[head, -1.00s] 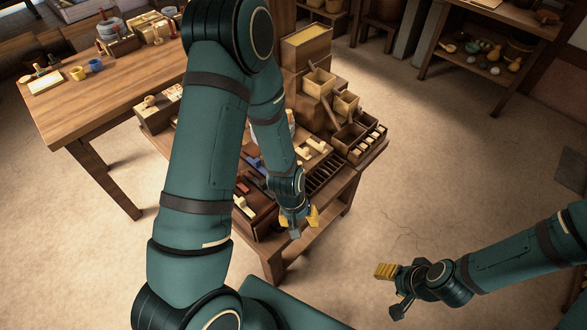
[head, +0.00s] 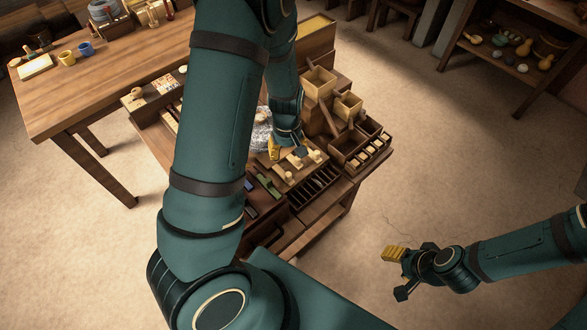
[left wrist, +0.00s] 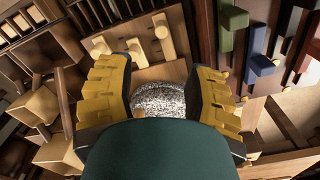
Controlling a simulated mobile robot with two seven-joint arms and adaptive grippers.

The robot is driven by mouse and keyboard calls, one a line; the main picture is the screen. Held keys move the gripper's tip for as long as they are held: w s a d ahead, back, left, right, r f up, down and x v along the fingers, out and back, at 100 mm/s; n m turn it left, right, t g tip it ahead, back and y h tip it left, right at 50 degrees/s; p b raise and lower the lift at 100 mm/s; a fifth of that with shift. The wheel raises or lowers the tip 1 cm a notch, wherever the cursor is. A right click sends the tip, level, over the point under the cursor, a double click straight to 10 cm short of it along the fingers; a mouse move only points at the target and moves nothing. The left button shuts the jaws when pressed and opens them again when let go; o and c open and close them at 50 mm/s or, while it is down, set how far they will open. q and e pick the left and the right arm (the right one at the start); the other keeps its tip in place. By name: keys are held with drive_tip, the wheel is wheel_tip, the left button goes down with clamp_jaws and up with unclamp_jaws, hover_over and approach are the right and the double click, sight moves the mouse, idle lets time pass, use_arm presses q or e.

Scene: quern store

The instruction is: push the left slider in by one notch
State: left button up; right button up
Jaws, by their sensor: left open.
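The pale slider board (head: 284,177) lies on the low bench, with short pale wooden pegs on it. In the left wrist view the board (left wrist: 150,75) fills the upper middle. One peg (left wrist: 137,53) stands near my left gripper's finger and another peg (left wrist: 163,37) is further right; that view looks turned round against the head view, so the latter seems the left one. My left gripper (head: 283,149) is over the board's far edge, its fingers wide apart and empty in the wrist view (left wrist: 158,95). Contact with a slider is not visible. My right gripper (head: 394,258) hangs over open floor, its finger gap unclear.
A silvery speckled thing (left wrist: 160,98) shows between and beyond my left fingers. Wooden boxes (head: 348,104) stand right of the board, a slotted rack (head: 316,186) in front, and a green block (head: 267,187) to its left.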

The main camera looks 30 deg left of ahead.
sight(288, 174)
use_arm(q)
wheel_tip(288, 174, down, 13)
drive_tip(key=b, duration=0.3)
drive_tip(key=shift+s+f+b, duration=0.15)
drive_tip(key=shift+f+b, duration=0.05)
drive_tip(key=shift+b, duration=0.2)
